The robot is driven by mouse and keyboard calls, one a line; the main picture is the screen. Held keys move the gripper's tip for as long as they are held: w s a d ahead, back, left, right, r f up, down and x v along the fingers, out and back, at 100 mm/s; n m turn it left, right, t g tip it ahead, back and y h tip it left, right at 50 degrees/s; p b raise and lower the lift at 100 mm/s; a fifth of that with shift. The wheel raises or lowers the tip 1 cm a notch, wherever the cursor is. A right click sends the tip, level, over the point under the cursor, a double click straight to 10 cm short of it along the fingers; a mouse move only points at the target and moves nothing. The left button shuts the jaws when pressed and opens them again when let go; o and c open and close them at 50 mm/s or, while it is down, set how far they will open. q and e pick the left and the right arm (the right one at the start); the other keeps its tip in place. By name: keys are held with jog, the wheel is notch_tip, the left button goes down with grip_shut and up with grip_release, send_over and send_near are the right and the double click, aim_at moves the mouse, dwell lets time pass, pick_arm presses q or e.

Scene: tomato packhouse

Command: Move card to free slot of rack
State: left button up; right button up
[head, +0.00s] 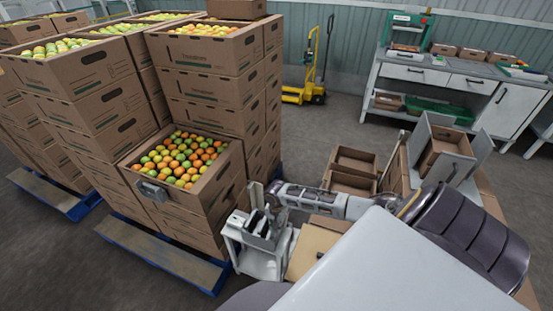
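My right arm reaches in from the right, and its gripper (268,203) is over a small white stand (262,262) near the middle of the head view. A small rack (257,238) with pale and dark upright pieces stands on top of the stand, just below and beside the gripper. A dark upright piece shows at the fingers; I cannot tell whether it is a card or part of the gripper. The fingers are too small and overlapped to tell whether they are open or shut. No card can be made out clearly.
Stacked cartons of tomatoes (207,208) on blue pallets stand close left of the stand. Open empty cartons (352,172) lie behind my arm. A yellow pallet truck (308,92) and a white workbench (440,75) are at the back.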

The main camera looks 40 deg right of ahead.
jog(key=shift+f, duration=1.05)
dwell(0.4)
jog(key=o, duration=0.9)
jog(key=shift+r, duration=0.15)
jog(key=shift+r+p, duration=2.6)
jog(key=shift+p, duration=0.4)
jog(key=shift+r+p, duration=1.05)
jog(key=shift+r, duration=0.25)
jog(key=shift+a, duration=0.1)
